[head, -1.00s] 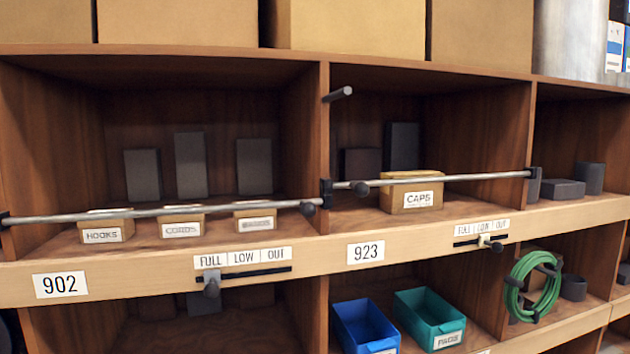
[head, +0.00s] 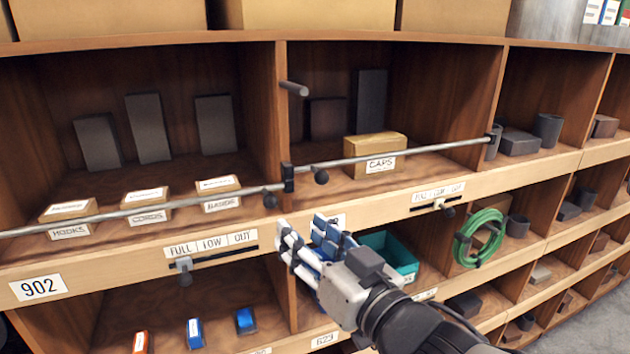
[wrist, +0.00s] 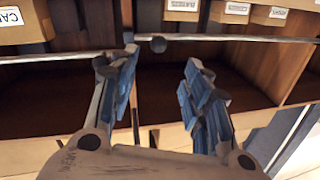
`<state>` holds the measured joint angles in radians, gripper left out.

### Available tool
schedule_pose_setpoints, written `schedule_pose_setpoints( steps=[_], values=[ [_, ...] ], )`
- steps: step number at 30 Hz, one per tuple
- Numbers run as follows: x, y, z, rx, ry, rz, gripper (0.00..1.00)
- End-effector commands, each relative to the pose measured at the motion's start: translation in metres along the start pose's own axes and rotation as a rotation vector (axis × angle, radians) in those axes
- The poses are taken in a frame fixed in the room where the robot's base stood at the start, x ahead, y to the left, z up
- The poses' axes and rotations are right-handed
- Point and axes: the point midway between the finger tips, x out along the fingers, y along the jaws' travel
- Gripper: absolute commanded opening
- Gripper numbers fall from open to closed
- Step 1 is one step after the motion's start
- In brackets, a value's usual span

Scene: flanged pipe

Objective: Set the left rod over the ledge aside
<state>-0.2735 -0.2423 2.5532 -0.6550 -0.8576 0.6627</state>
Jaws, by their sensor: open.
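The left rod (head: 105,216) is a grey metal bar lying across the front of the left upper cubby, above the ledge (head: 120,270). Its dark knob (head: 270,200) is near its right end, by a dark bracket (head: 288,178) on the divider. My gripper (head: 300,226) is open and empty, in front of the ledge, just below and right of the knob. The wrist view appears upside down. There the rod (wrist: 230,38) runs across the top, and the knob (wrist: 158,45) shows beyond and between the open fingertips (wrist: 162,60), apart from them.
A second rod (head: 420,150) with its own knob (head: 321,176) crosses the right cubby. A peg (head: 294,88) sticks out of the divider. Small labelled boxes (head: 147,204) stand behind the left rod. A slider knob (head: 184,265) juts from the ledge.

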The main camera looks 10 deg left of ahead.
Motion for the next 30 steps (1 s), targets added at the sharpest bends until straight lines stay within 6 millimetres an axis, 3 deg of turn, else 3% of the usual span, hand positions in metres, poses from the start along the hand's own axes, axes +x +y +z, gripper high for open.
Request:
schedule_pose_setpoints(
  steps=[18,24,30],
  values=[
    [0.111,0.001,0.001,-0.004,-0.002,0.006,0.44],
    [0.126,0.002,0.0,-0.003,0.0,0.007,0.44],
    [0.127,0.002,0.001,-0.003,-0.001,0.007,0.44]
  ],
)
